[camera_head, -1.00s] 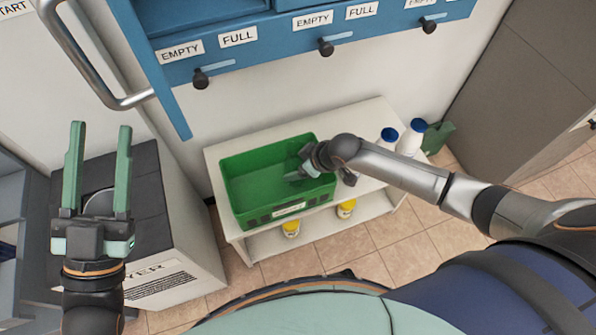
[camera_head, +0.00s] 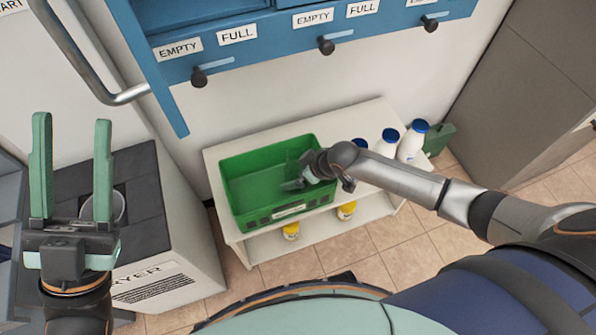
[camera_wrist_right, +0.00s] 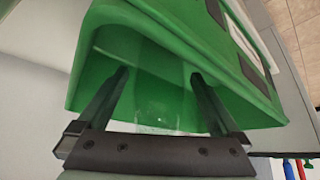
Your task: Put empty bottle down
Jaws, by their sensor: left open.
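The green crate (camera_head: 240,215) stands on a white shelf unit. My right gripper (camera_head: 292,172) reaches down inside the crate's right part. In the right wrist view its fingers (camera_wrist_right: 160,85) are apart, inside the crate's walls. A faint, see-through shape (camera_wrist_right: 158,105), likely the clear empty bottle, shows between these fingers. Its outline is too weak to tell whether the fingers press on it. In the head view I cannot make out the bottle. My left gripper (camera_head: 72,118) is open and empty at the left, in the air above a grey-topped box.
White bottles with blue caps (camera_head: 387,142) stand right of the crate on the shelf unit (camera_head: 375,115). Yellow-capped ones (camera_head: 346,210) are on the lower shelf. Blue cabinet (camera_head: 280,40) with EMPTY and FULL labels hangs above. The grey-topped box (camera_head: 150,205) stands left.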

